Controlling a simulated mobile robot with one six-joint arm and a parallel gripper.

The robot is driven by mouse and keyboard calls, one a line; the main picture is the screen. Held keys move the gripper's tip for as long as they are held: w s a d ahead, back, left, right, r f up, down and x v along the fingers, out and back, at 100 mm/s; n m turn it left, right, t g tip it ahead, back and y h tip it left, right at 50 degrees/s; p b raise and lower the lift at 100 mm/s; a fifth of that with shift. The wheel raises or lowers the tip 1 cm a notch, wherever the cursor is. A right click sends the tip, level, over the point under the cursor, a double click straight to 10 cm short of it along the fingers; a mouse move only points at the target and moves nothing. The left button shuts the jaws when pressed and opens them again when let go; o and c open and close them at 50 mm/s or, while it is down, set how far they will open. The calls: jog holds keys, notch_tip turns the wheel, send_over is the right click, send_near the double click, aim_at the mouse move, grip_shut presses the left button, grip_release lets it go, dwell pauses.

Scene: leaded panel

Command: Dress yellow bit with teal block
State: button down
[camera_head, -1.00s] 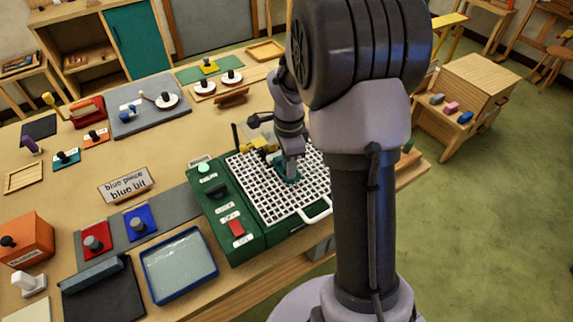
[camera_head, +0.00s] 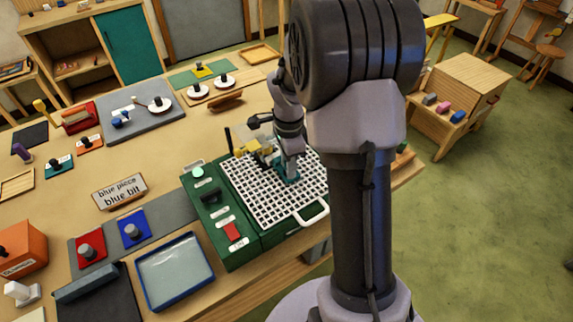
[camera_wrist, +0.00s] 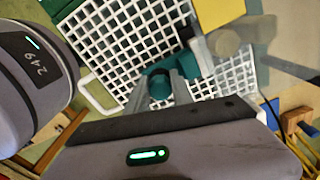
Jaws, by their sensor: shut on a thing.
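My gripper (camera_wrist: 167,90) is shut on the teal block (camera_wrist: 158,82), seen between its fingers in the wrist view. In the head view the teal block (camera_head: 291,182) is a small patch below my wrist, over the white grid (camera_head: 262,200) of the green machine (camera_head: 215,225). A yellow part (camera_head: 250,148), which looks like the yellow bit's place, is at the grid's back left. In the wrist view a yellow surface (camera_wrist: 216,12) lies beyond the block, beside a grey cylinder (camera_wrist: 226,42). The block appears apart from the yellow. The exact gap to the grid cannot be told.
A clear shield (camera_wrist: 285,62) juts out near the grey cylinder. A blue-rimmed water tray (camera_head: 175,268) and a sign reading "blue piece blue bit" (camera_head: 119,191) are left of the machine. Red (camera_head: 90,250) and blue (camera_head: 133,228) pads with knobs stand nearby.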

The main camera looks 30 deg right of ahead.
jog(key=shift+a, duration=0.2)
jog(key=shift+a, duration=0.4)
jog(key=shift+a+b, duration=0.2)
jog(key=shift+b, duration=0.1)
dwell(0.3)
jog(key=shift+s+b, duration=0.35)
jog(key=shift+s, duration=0.75)
jog(key=s+r+p, duration=0.2)
jog(key=r, duration=0.1)
jog(key=s+r+p, duration=0.1)
jog(key=r, duration=0.1)
